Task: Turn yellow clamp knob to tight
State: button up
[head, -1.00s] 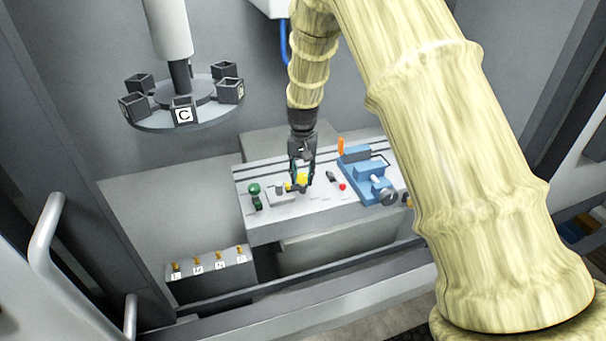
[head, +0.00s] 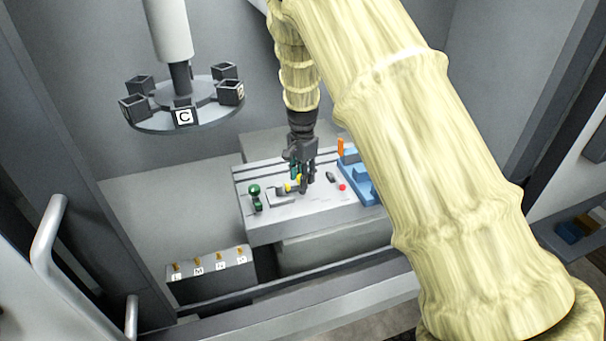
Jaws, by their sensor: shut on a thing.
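The yellow clamp knob (head: 289,187) sits on the light grey fixture table (head: 262,226), and only small yellow patches of it show around my fingers. My gripper (head: 302,187) points down over the table and is shut on the yellow knob. The fingers hide most of the knob, so its turn position cannot be read. A green-topped knob (head: 254,191) stands upright to the left of my gripper. A red button (head: 342,187) lies to the right.
A blue vise (head: 358,181) with an orange upright piece (head: 340,147) stands at the table's right, partly behind my arm. A round carousel (head: 190,117) with dark square cups hangs at the upper left. A dark box (head: 212,279) with labelled brass pegs stands front left.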

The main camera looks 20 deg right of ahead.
dwell(0.4)
jog(key=o, duration=1.1)
jog(key=shift+c, duration=0.2)
notch_tip(320, 180, up, 12)
